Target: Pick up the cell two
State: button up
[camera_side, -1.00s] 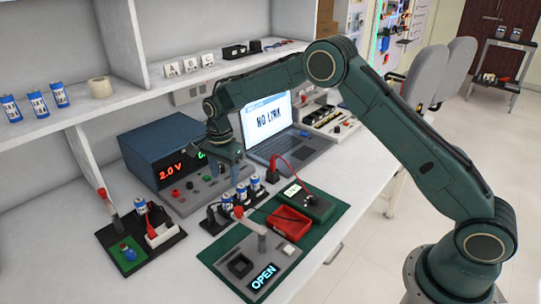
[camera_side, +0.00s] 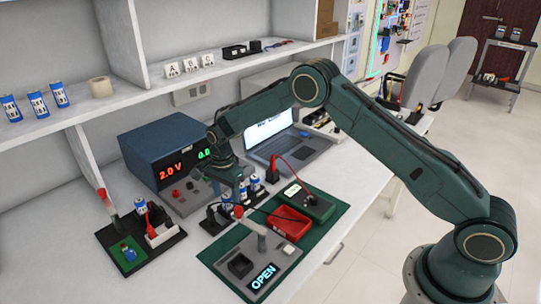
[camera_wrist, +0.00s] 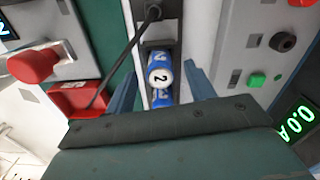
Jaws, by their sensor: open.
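Cell two (camera_wrist: 159,77), a blue and white cylinder with a "2" on its white top, stands upright in the narrow dark holder (camera_wrist: 170,25) in the wrist view. Blue and white cell parts show just above and below it, partly hidden. My gripper (camera_wrist: 159,70) is open, with one blue finger on each side of cell two and a visible gap on both sides. In the side view my gripper (camera_side: 236,191) points down over the row of cells (camera_side: 255,184) and partly hides them.
A red tray (camera_side: 290,223) and a dark green box with a red lead (camera_side: 307,203) stand right of the row. The power supply (camera_side: 165,150) is behind it. A grey fixture reading OPEN (camera_side: 262,278) is in front. A black lead (camera_wrist: 118,62) runs close by the left finger.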

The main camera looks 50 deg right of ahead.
jog(key=shift+f, duration=0.9)
jog(key=c, duration=1.1)
